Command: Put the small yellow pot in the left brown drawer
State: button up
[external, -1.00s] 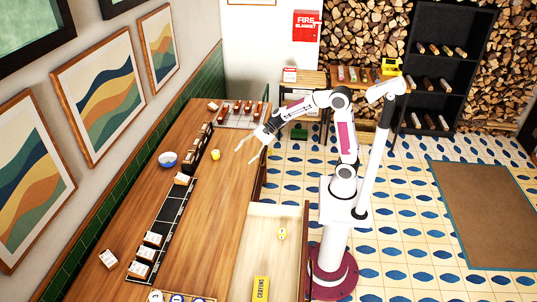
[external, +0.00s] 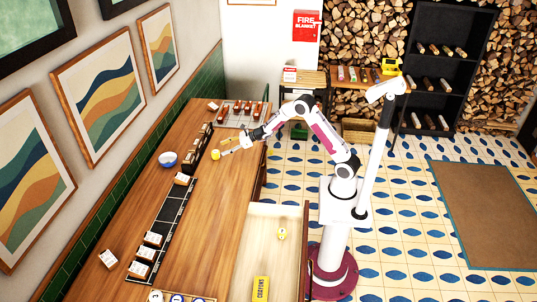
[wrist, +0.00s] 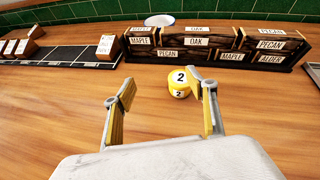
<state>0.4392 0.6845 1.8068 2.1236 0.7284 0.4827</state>
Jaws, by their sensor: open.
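The small yellow pot (external: 215,155) stands upright on the wooden counter; in the wrist view the yellow pot (wrist: 180,82) shows a white lid and side band marked 2. My gripper (external: 225,147) is open and empty, low over the counter just right of the pot. In the wrist view my gripper (wrist: 165,90) points toward the pot, which lies near the right fingertip and is partly covered by it. A pale-floored compartment with brown walls (external: 306,240) at the counter's front side looks like an open drawer; I cannot tell if it is the left brown drawer.
Behind the pot stands a dark brown labelled rack (wrist: 210,45), with a blue and white bowl (external: 168,159) beyond it. A black strip (external: 172,215) with labelled blocks lies nearby. The compartment holds another yellow item (external: 283,234) and a crayons box (external: 261,289). The counter's middle is clear.

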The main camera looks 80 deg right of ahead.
aim_at(215, 152)
jog(key=d+f, duration=0.1)
jog(key=d+f+m+h, duration=0.1)
jog(key=d+f+m, duration=0.1)
jog(key=d, duration=0.1)
jog(key=shift+w, duration=0.4)
jog(key=shift+a+f, duration=0.1)
jog(key=shift+x, duration=1.3)
jog(key=shift+w, duration=0.15)
jog(key=shift+x, duration=2.45)
jog(key=shift+a, duration=0.1)
jog(key=c, duration=1.4)
